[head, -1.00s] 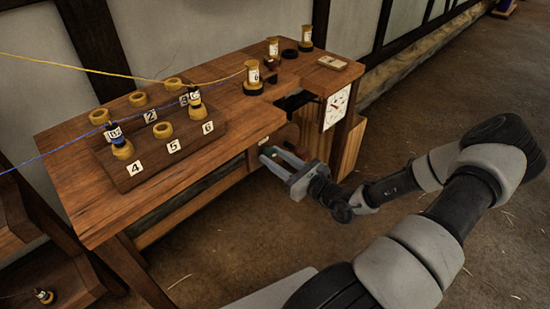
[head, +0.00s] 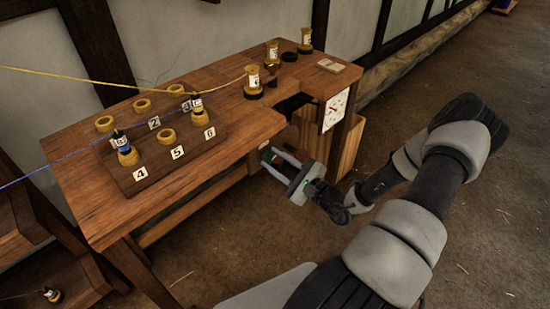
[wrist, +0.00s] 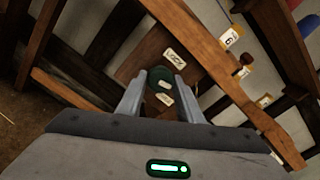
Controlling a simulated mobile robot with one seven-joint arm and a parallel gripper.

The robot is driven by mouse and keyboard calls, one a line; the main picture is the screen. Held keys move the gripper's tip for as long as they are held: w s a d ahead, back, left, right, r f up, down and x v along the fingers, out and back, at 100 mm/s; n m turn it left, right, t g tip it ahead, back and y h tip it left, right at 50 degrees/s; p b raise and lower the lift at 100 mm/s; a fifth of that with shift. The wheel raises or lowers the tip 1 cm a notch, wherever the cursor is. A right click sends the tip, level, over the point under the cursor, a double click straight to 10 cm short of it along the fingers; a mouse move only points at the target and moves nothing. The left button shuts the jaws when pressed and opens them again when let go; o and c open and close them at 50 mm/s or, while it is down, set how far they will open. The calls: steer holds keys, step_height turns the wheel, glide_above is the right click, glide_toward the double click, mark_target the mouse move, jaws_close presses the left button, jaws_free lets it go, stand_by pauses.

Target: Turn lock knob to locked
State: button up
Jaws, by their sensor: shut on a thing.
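The lock knob (wrist: 160,80) is dark green and round in the wrist view, on the wooden front of the bench. A white label reading LOCK (wrist: 174,56) is above it and a second pale label (wrist: 165,99) is just below it, its text too small to read. My gripper (wrist: 161,84) has one finger on each side of the knob and is shut on it. In the head view my gripper (head: 272,158) reaches the bench front below the top's edge; its fingers largely hide the knob there.
The wooden bench (head: 235,128) carries a numbered board (head: 145,178) with several yellow rings and bobbins. Yellow and blue lines run across to the left. A labelled spool (head: 253,80) stands near the notch. A white dial (head: 335,109) hangs at the right. Floor to the right is clear.

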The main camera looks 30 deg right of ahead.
steer(key=n, duration=0.3)
steer(key=shift+n, duration=0.4)
steer(key=n, duration=0.3)
steer(key=shift+n, duration=0.3)
steer(key=n+b, duration=0.1)
steer(key=n, duration=0.3)
steer(key=shift+b, duration=0.35)
steer(key=shift+d+r+n+b, duration=0.1)
steer(key=shift+n+b, duration=0.8)
steer(key=shift+n, duration=1)
steer(key=o, duration=1)
steer(key=p+v, duration=0.1)
steer(key=v, duration=1.6)
steer(key=shift+s+r+p, duration=0.1)
steer(key=shift+s+p, duration=0.1)
steer(key=shift+p, duration=0.2)
